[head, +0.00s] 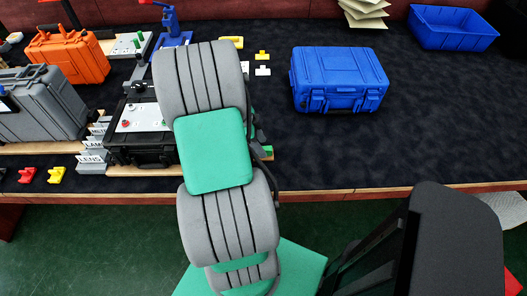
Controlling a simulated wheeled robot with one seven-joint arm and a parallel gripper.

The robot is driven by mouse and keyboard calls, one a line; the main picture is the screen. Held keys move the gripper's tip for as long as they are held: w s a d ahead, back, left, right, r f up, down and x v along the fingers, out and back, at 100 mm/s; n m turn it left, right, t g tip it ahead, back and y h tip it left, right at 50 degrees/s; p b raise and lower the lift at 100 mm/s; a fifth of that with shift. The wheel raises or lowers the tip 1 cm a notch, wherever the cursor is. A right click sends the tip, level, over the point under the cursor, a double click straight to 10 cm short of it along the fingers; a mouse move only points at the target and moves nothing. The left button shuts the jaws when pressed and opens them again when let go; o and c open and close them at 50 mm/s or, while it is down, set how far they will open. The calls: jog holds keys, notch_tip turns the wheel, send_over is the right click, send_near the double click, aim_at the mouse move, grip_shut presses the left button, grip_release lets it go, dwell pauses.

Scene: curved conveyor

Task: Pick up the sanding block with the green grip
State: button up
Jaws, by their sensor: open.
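I cannot make out a sanding block with a green grip in the head view. My grey and teal arm rises through the middle of the picture and covers part of the table. My gripper does not show clearly; it is hidden behind the arm links. Small dark and green parts show just right of the arm, too covered to identify.
The dark table (430,130) is largely clear at right. A blue case (340,78) and a blue bin (452,27) stand there. An orange case (68,55), a grey case (42,103) and a black case with a light panel (138,122) crowd the left.

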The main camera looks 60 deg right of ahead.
jog(key=x, duration=0.2)
jog(key=shift+s+f, duration=0.1)
jog(key=shift+f, duration=0.25)
jog(key=shift+c, duration=0.2)
grip_shut()
jog(key=shift+d+r, duration=0.1)
jog(key=shift+r, duration=0.05)
jog(key=shift+r, duration=0.25)
notch_tip(320, 180, up, 3)
jog(key=shift+f, duration=0.15)
jog(key=w+a+r+b, duration=0.1)
jog(key=w+a+r, duration=0.7)
jog(key=a, duration=0.3)
jog(key=shift+a+r+b, duration=0.4)
jog(key=shift+r, duration=0.4)
